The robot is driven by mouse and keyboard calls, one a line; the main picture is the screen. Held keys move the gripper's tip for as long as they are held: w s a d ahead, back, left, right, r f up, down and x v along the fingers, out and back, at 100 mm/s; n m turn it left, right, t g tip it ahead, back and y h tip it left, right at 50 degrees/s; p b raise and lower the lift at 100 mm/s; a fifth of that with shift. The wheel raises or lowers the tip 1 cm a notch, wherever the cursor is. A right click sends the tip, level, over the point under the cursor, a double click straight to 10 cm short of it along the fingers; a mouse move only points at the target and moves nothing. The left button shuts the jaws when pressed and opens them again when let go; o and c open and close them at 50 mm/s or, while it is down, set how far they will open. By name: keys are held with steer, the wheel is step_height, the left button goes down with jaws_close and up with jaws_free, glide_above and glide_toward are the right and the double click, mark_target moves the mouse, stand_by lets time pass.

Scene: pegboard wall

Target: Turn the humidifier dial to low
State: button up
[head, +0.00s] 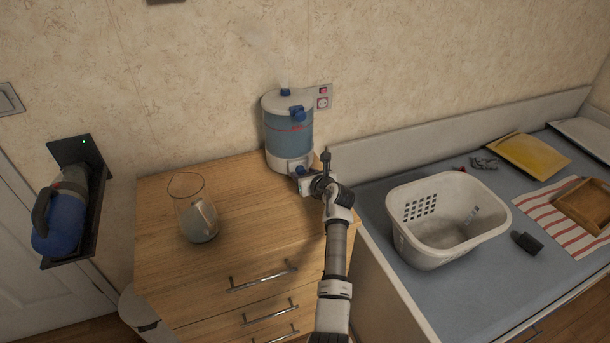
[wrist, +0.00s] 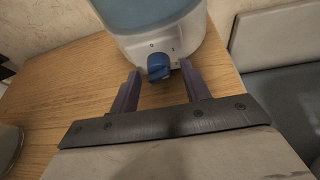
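The humidifier (head: 288,137) stands upright on the wooden dresser near the wall, with a clear blue tank, a white base and faint mist above its top. I cannot tell whether either finger touches the dial.
A white basket (head: 450,225) sits on the blue-topped surface to the right. A wall outlet (head: 323,97) is behind the humidifier. The dresser top between vase and humidifier is clear.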

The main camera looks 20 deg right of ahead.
steer(key=shift+s, duration=0.1)
steer(key=b+v, duration=0.3)
steer(key=v, duration=1)
steer(key=shift+s, duration=0.3)
